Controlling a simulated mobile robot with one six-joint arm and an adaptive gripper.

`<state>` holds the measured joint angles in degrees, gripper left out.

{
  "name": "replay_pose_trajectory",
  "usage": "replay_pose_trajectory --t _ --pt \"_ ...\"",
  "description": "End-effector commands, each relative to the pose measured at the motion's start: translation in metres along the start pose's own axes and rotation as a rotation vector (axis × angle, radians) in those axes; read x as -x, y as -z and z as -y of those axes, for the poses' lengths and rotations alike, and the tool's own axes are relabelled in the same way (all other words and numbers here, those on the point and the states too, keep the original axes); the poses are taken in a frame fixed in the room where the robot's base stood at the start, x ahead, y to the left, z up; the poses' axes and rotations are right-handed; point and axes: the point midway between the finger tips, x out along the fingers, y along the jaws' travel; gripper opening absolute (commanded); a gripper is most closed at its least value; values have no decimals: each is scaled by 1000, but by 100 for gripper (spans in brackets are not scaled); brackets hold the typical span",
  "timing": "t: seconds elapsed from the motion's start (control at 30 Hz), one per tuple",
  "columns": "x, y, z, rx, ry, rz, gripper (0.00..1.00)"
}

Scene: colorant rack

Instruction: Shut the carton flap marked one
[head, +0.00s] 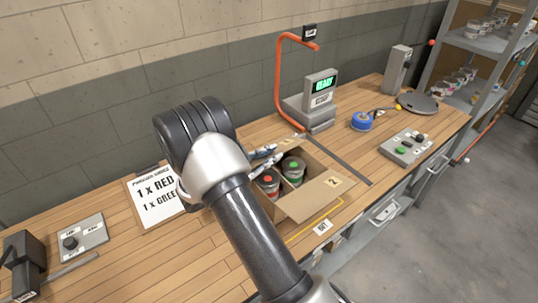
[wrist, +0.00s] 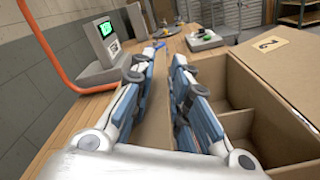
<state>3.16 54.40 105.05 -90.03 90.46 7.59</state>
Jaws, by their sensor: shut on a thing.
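The open carton (head: 300,165) stands on the bench, with a red-topped can (head: 267,182) and a green-topped can (head: 293,167) inside. Its near flap, marked 2 (head: 315,198), is folded outward; it also shows at the right in the wrist view (wrist: 275,62). My gripper (head: 264,156) is at the carton's far left side. In the wrist view its fingers (wrist: 164,65) are closed on a thin upright cardboard flap (wrist: 154,115), along the carton's left edge. No mark is readable on that held flap. My arm hides part of the carton in the head view.
A scale with a green READY display (head: 323,87) and an orange curved post (head: 279,80) stand behind the carton. Blue tape (head: 361,121) and a button box (head: 406,147) lie to the right. An order board (head: 155,197) lies left.

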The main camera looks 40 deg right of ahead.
Motion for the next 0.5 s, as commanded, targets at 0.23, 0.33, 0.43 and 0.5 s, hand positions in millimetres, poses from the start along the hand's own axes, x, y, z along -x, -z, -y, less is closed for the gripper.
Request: replay_pose_trajectory --t 0.23,0.33,0.43,0.5 --pt "-1 7 9 27 12 -11 0" --pt "-1 7 9 27 12 -11 17" --pt "-1 6 8 24 11 -10 23" --pt "-1 5 7 20 9 -10 23"
